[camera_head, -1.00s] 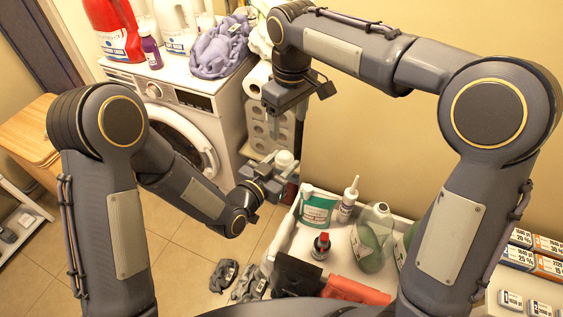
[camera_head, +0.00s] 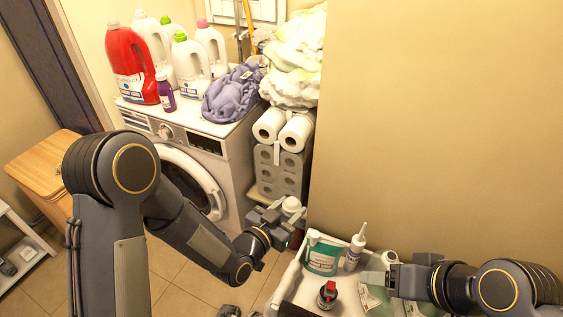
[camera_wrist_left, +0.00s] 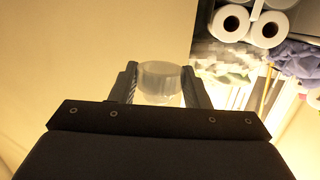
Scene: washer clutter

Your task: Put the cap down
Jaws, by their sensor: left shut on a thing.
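The whitish cap (camera_head: 291,204) is in my left gripper (camera_head: 278,212), held up in front of the paper rolls and above the back left of the white bin. In the left wrist view the cap (camera_wrist_left: 160,82) looks pale and translucent, and it sits between the two fingers (camera_wrist_left: 160,92). My right gripper (camera_head: 392,276) is low over the right part of the bin, beside the neck of a green bottle (camera_head: 374,297). It hides part of that bottle, and I cannot tell whether its jaws are open or touch it.
The white bin (camera_head: 284,283) holds a teal-labelled tub (camera_head: 323,257), a white nozzle bottle (camera_head: 355,249) and a red-topped dark bottle (camera_head: 327,294). The washer (camera_head: 225,150) carries detergent bottles and a purple cloth (camera_head: 233,95). Paper rolls (camera_head: 283,165) stand behind my left gripper.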

